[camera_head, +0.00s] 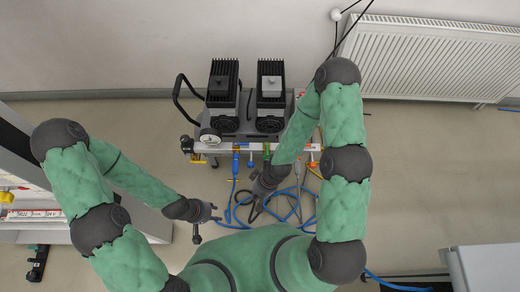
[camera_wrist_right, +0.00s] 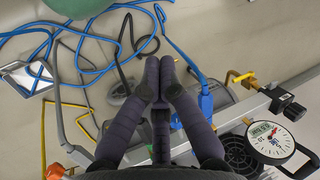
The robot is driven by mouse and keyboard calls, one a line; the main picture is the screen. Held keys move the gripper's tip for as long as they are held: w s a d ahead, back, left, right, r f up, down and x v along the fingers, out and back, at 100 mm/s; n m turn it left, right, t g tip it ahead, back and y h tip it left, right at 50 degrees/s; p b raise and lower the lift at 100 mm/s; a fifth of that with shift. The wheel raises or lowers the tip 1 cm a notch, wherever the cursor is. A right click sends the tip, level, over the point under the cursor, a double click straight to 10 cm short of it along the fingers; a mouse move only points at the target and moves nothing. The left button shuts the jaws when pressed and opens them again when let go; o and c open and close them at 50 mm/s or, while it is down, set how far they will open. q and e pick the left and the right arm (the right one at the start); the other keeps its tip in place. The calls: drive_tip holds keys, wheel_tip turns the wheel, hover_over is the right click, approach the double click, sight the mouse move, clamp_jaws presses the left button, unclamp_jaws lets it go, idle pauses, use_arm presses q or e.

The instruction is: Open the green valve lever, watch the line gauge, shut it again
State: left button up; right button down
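The green valve lever (camera_head: 267,151) is on the front rail of the pump cart, partly hidden by my right arm in the head view. My right gripper (camera_head: 257,198) is in front of the rail, close to the green valve. In the right wrist view its fingertips (camera_wrist_right: 160,62) meet with nothing visible between them. The round white line gauge (camera_head: 209,136) is at the cart's left end and shows larger in the wrist view (camera_wrist_right: 270,140). My left gripper (camera_head: 208,212) hangs over the floor, away from the cart.
Blue hoses (camera_head: 290,196) lie tangled on the floor before the cart.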

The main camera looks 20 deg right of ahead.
sight(267, 150)
drive_tip(key=w+r+n+h+p, duration=0.3)
drive_tip(key=w+n, duration=0.4)
drive_tip(key=w, duration=0.3)
drive_tip(key=w+d+r+n+h+p, duration=0.1)
drive_tip(key=w+r+n+h+p, duration=0.3)
drive_tip(key=w, duration=0.6)
drive_tip(key=r+n+p, duration=0.1)
drive_tip(key=r+n, duration=0.1)
drive_tip(key=n, duration=0.1)
drive_tip(key=shift+w+d+n, duration=0.15)
drive_tip(key=shift+w+n, duration=0.15)
drive_tip(key=shift+w, duration=0.1)
drive_tip(key=shift+f, duration=0.1)
drive_tip(key=d+f+b, duration=0.1)
drive_tip(key=d+f, duration=0.1)
drive_tip(key=f, duration=0.1)
drive_tip(key=s+d+f+b, duration=0.1)
drive_tip(key=d+f, duration=0.1)
drive_tip(key=f, duration=0.2)
drive_tip(key=d+f+b, duration=0.2)
drive_tip(key=f, duration=0.1)
drive_tip(key=shift+s+f, duration=0.25)
drive_tip(key=shift+f, duration=0.1)
drive_tip(key=shift+d, duration=0.1)
